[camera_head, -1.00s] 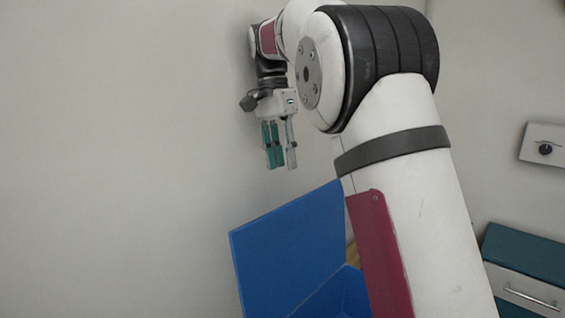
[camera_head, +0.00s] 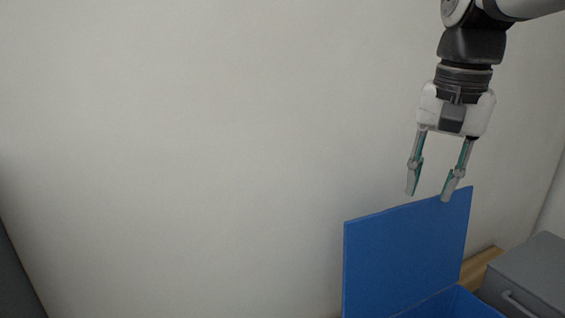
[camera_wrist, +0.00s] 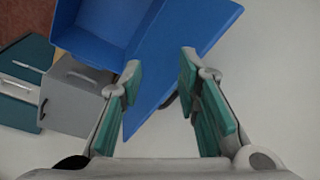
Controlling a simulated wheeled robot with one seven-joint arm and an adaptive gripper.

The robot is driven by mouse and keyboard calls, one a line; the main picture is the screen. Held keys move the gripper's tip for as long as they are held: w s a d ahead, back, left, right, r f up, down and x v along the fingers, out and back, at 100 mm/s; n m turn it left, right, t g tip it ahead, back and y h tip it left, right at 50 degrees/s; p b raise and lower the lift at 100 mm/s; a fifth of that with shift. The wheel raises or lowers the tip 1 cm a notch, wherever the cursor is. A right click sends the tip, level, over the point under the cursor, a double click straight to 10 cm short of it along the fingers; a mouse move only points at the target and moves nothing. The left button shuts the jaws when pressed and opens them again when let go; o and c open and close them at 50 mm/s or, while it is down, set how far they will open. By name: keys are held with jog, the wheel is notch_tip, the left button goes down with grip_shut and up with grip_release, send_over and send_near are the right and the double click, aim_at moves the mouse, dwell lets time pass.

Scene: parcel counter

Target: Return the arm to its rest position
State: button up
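My gripper (camera_head: 430,193) hangs fingers-down at the upper right of the head view, in front of the pale wall. Its two grey fingers with teal pads stand apart with nothing between them. In the wrist view my gripper (camera_wrist: 158,62) is also open and empty. A blue open container (camera_head: 405,255) with a tall upright panel is below and behind the fingertips in the head view. The fingertips overlap its top edge in the picture; I cannot tell the gap. The blue container also shows in the wrist view (camera_wrist: 100,25), beyond the fingers.
A grey box with a handle (camera_head: 530,275) stands right of the blue container, near a strip of wood (camera_head: 482,265). In the wrist view a teal and white drawer unit (camera_wrist: 25,75) is at the left. The wall (camera_head: 180,150) on the left is bare.

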jog(key=s+a+f+n+t, duration=0.3)
jog(key=s+f+n, duration=0.4)
jog(key=s+f, duration=0.3)
jog(key=s, duration=0.4)
jog(key=shift+s+a+t, duration=0.2)
jog(key=shift+s+t, duration=0.1)
jog(key=shift+t, duration=0.1)
